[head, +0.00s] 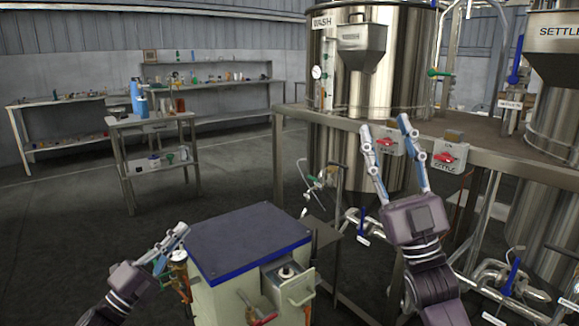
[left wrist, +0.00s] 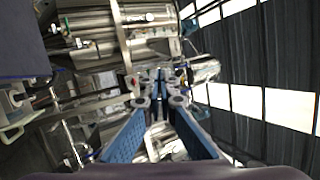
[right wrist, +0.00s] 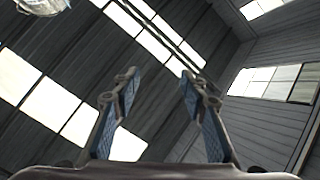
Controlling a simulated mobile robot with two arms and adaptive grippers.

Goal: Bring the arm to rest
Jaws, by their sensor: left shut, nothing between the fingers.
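My left gripper (head: 178,232) is at the lower left, beside the left edge of a blue-topped cabinet. Its blue fingers are together and hold nothing; in the left wrist view the fingertips (left wrist: 158,76) meet. My right gripper (head: 386,126) is raised at the right of the cabinet, its fingers pointing up. The fingers are apart, and the right wrist view shows an empty gap between the fingertips (right wrist: 157,76). In the head view its fingers overlap the rail with two red-handled switch boxes; I cannot tell how near it is to them.
The blue-topped cabinet (head: 250,238) stands close in front. A large steel wash tank (head: 390,85) and a settling tank (head: 560,80) stand behind a metal frame with pipes and valves. A small table (head: 152,120) and shelves (head: 222,84) are at the back left, with open floor (head: 75,215) before them.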

